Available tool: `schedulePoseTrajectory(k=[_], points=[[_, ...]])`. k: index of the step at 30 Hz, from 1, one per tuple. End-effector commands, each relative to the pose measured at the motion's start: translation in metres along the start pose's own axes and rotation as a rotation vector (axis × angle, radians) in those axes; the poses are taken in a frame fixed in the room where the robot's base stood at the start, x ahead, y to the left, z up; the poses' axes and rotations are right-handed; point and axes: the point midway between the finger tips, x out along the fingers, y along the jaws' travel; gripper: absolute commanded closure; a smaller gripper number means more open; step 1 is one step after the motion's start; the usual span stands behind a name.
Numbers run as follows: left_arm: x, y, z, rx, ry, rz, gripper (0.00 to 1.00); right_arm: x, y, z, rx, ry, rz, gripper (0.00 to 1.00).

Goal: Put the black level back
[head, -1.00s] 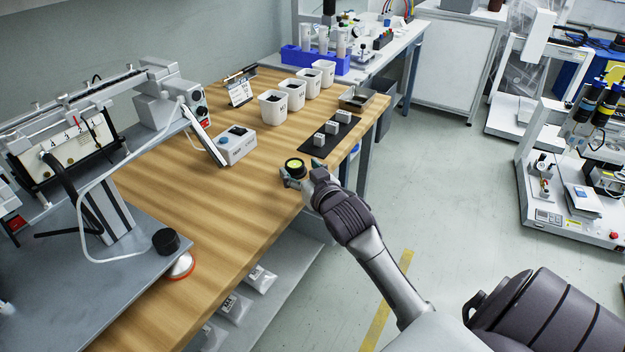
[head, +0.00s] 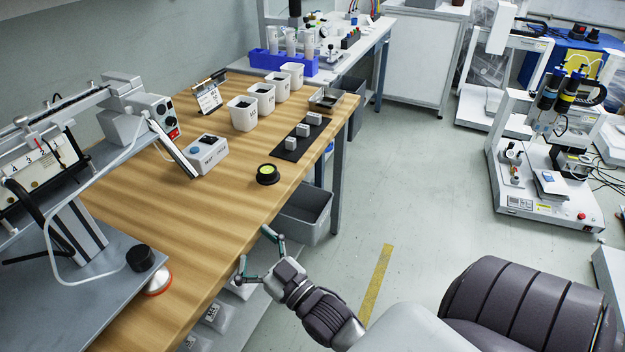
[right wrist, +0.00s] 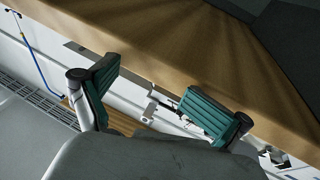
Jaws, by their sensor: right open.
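The black level (head: 267,174) is a small round black disc with a yellow-green top. It sits flat on the wooden table (head: 215,225), near its right edge, in the head view. My right gripper (head: 254,254) is open and empty, off the table's edge and below the level in the picture. In the right wrist view the two green-padded fingers (right wrist: 157,100) are spread apart beside the table edge, with nothing between them. The level does not show in that view. My left gripper is not in view.
A black mat (head: 304,137) with small grey blocks lies beyond the level. A grey bin (head: 306,214) is under the table. Bare wood surrounds the level.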

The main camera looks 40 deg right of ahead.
Motion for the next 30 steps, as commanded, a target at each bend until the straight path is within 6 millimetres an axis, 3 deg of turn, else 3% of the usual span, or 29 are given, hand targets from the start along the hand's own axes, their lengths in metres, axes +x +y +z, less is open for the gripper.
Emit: schedulePoseTrajectory(k=[1,3,9,26,30], points=[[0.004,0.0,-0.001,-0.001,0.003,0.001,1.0,-0.206,-0.022,0.261,0.015,-1.371,0.017,0.28],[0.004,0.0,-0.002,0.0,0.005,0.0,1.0,-0.237,-0.04,0.276,0.004,-1.459,-0.03,0.28],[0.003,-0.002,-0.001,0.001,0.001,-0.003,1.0,-0.271,-0.06,0.289,-0.015,-1.552,-0.092,0.28],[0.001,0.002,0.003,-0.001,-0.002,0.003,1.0,-0.273,-0.058,0.287,-0.02,-1.56,-0.091,0.28],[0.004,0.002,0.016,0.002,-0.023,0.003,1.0,-0.287,-0.058,0.29,-0.022,-1.581,-0.095,0.28]])
